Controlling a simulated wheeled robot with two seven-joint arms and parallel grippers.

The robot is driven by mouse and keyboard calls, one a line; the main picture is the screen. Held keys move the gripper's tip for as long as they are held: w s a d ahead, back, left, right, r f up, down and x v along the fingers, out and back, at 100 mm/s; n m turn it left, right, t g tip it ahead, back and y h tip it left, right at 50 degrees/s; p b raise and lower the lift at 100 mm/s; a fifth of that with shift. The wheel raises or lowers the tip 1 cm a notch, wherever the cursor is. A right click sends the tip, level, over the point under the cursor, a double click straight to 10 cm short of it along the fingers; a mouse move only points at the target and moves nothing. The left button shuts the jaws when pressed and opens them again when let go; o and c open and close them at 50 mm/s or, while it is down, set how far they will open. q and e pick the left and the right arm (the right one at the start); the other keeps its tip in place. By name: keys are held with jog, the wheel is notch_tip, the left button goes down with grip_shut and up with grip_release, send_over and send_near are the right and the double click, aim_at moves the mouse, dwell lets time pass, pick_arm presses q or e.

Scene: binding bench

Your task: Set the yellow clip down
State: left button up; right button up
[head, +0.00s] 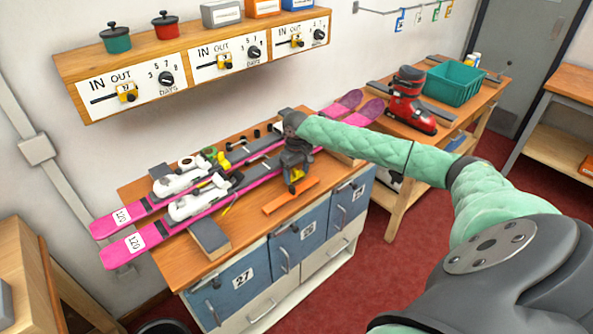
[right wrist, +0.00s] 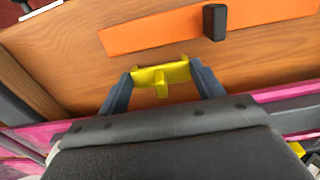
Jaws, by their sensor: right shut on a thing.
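The yellow clip (right wrist: 162,75) is between the two fingers of my right gripper (right wrist: 163,80), which is shut on it. In the head view the clip (head: 297,174) shows as a small yellow patch under my right gripper (head: 293,187), above the bench top near the pink skis. An orange strip (right wrist: 190,30) with a black block (right wrist: 215,22) lies on the wood just beyond the clip. The strip also shows in the head view (head: 290,196). I cannot tell whether the clip touches the wood. My left gripper is not in view.
Two pink skis (head: 133,247) with white bindings lie along the bench (head: 160,262). A grey block (head: 209,236) sits at the near edge. A red boot (head: 408,103) and green bin (head: 455,82) stand on another bench. Bare wood lies around the orange strip.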

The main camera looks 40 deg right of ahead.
jog(key=shift+f, duration=0.2)
jog(key=o, duration=1)
